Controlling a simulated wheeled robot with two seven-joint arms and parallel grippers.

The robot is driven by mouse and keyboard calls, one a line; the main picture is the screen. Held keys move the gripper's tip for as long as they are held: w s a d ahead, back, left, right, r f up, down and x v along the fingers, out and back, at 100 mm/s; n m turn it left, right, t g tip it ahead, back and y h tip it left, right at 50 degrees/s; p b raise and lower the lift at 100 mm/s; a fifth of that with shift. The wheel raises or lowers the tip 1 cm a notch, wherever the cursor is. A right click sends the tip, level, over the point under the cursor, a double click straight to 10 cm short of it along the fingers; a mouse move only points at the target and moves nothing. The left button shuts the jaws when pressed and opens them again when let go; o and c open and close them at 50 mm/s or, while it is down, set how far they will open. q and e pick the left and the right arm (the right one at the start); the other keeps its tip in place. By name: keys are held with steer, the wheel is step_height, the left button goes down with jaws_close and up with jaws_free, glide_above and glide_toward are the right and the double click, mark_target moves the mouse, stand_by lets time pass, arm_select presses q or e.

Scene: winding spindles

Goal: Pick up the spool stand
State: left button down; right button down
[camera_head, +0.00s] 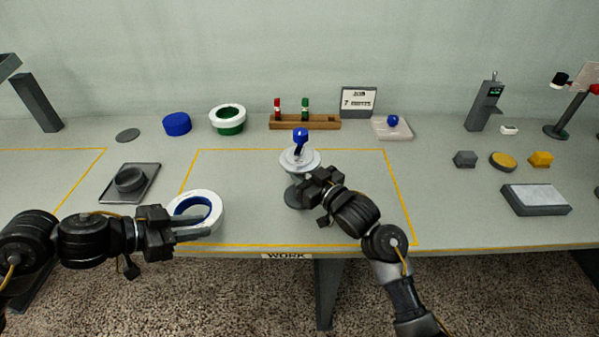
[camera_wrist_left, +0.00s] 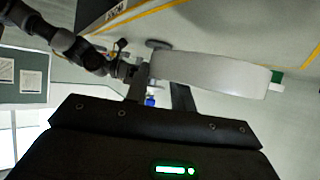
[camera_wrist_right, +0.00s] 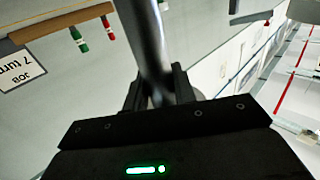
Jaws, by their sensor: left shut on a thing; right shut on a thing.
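The spool stand, with a pale disc top (camera_head: 299,159), a blue knob (camera_head: 300,136) and a dark round base (camera_head: 294,197), is inside the yellow outline. My right gripper (camera_head: 309,186) is shut on its grey post, which also shows between the fingers in the right wrist view (camera_wrist_right: 148,40). I cannot tell whether the base touches the table. My left gripper (camera_head: 178,226) is shut on a white ring spool with a blue inside (camera_head: 210,206), left of the stand. The spool's white side fills part of the left wrist view (camera_wrist_left: 210,74).
A green-cored spool (camera_head: 229,119), a blue cylinder (camera_head: 177,124), a wooden rack (camera_head: 305,123) with red and green pegs, and a job sign (camera_head: 358,101) stand at the back. A dark holder (camera_head: 130,182) lies left. A grey box (camera_head: 535,200) lies right. The outlined area right of the stand is clear.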

mark_target(201, 242)
steer(key=shift+r, duration=0.55)
arm_select(q)
steer(key=shift+r, duration=0.25)
steer(key=shift+r+p, duration=0.25)
steer(key=shift+p, duration=0.25)
arm_select(e)
steer(key=s+r, duration=1.1)
steer(key=s, duration=0.3)
steer(key=shift+r, duration=0.3)
